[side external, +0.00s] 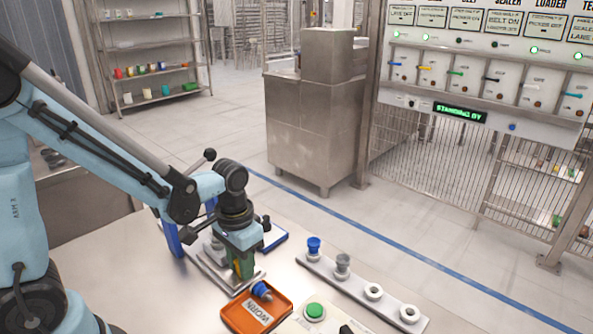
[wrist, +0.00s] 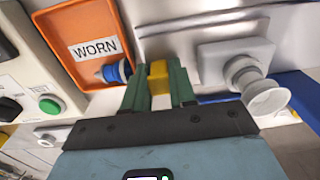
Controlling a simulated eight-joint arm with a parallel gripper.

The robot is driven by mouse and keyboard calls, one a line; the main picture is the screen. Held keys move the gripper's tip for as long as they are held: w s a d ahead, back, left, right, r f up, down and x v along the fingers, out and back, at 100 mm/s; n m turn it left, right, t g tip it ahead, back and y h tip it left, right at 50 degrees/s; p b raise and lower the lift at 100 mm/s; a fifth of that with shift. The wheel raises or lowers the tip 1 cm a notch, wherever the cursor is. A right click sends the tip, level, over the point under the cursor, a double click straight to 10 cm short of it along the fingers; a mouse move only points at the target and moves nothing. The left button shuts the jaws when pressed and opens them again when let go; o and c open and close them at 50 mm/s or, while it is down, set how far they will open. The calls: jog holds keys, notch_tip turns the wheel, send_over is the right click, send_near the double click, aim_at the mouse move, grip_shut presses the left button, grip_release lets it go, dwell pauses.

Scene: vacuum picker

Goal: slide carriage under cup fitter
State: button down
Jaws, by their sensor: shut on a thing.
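My gripper (side external: 242,266) is low over the table, its green fingers pointing down. In the wrist view my gripper (wrist: 158,88) is shut on a small yellow block (wrist: 158,72), which seems to be the carriage's grip. A grey block (wrist: 212,64) with a round fitting and a pale cup (wrist: 268,98) is right of the fingers, apart from them. Metal rails (wrist: 205,22) run behind. In the side view a metal base plate (side external: 208,275) lies beside my gripper, with a blue frame (side external: 171,238) behind. My wrist hides much of the carriage and cup fitter.
An orange WORN tray (side external: 229,315) holding a blue cup (side external: 262,291) is close in front of my gripper. A pale rack (side external: 325,271) to the right carries a blue cup (side external: 313,245), a grey cup (side external: 342,265) and empty rings. A green button (side external: 314,310) is near the tray.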

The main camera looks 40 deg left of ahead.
aim_at(220, 245)
jog(key=a, duration=0.7)
dwell(0.3)
jog(key=c, duration=1)
grip_release()
jog(key=shift+r, duration=0.1)
jog(key=shift+r, duration=5.95)
